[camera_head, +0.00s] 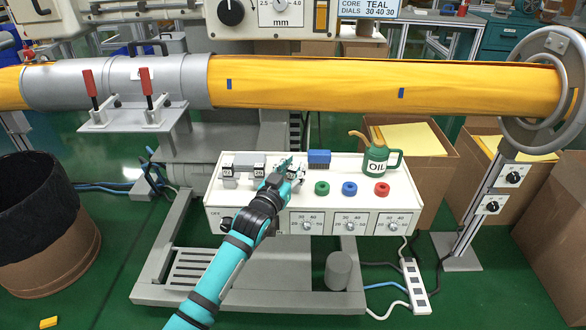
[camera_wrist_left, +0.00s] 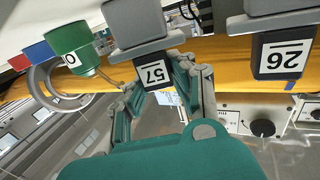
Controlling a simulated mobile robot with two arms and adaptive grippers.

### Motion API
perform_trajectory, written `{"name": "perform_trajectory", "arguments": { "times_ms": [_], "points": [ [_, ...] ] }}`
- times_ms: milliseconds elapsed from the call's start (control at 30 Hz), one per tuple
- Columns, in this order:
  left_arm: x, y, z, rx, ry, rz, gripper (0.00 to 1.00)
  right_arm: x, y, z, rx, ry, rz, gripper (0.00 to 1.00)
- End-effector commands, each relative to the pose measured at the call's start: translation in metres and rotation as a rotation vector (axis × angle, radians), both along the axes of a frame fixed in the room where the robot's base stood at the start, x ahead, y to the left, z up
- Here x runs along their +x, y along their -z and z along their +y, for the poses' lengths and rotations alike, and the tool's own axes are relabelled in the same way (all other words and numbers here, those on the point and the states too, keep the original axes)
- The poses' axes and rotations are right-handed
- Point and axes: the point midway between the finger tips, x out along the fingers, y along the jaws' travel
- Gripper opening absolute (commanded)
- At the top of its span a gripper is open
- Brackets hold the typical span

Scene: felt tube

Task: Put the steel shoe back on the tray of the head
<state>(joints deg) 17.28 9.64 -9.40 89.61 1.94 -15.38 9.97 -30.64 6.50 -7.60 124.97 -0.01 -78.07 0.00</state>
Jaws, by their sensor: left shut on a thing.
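My left gripper (camera_head: 290,167) is over the back of the white dial box in the head view. In the left wrist view its fingers (camera_wrist_left: 160,92) are closed around a dark block marked 57 (camera_wrist_left: 153,73), under a grey steel body (camera_wrist_left: 136,22). A similar grey piece marked 26 (camera_wrist_left: 286,54) is beside it, apart from the fingers. In the head view the held piece is mostly hidden by the gripper; I cannot tell whether it touches the box. A grey shelf (camera_head: 135,118) with red-handled clamps is under the steel collar (camera_head: 125,80). My right gripper is out of view.
The white dial box (camera_head: 345,190) carries a blue block (camera_head: 319,158), green, blue and red round pieces, and an oil can (camera_head: 380,160) on the right. The yellow felt tube (camera_head: 400,84) spans behind, above the box. A dark bin (camera_head: 40,220) stands at left.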

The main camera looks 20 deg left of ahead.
Motion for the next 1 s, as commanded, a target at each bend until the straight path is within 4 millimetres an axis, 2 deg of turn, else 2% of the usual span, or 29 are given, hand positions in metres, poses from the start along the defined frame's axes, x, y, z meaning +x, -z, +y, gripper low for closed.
{"name": "perform_trajectory", "arguments": {
  "times_ms": [33, 200, 500, 567, 700, 1000],
  "points": [
    [0.000, 0.001, 0.000, 0.000, 0.000, 0.001, 0.27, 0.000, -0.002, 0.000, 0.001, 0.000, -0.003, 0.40],
    [0.000, 0.001, 0.000, 0.000, 0.000, 0.001, 0.46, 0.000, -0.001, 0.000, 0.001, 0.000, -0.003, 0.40],
    [0.000, -0.002, 0.000, 0.000, 0.000, 0.001, 0.46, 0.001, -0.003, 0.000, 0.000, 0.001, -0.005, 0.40],
    [-0.006, -0.001, 0.001, 0.000, 0.000, 0.003, 0.46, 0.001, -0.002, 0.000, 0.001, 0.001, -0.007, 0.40],
    [-0.030, -0.001, 0.004, 0.000, 0.000, 0.004, 0.46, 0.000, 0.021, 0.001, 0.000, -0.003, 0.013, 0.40],
    [-0.093, -0.002, 0.011, 0.000, 0.000, 0.004, 0.46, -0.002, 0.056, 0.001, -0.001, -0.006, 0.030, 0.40]
  ]
}}
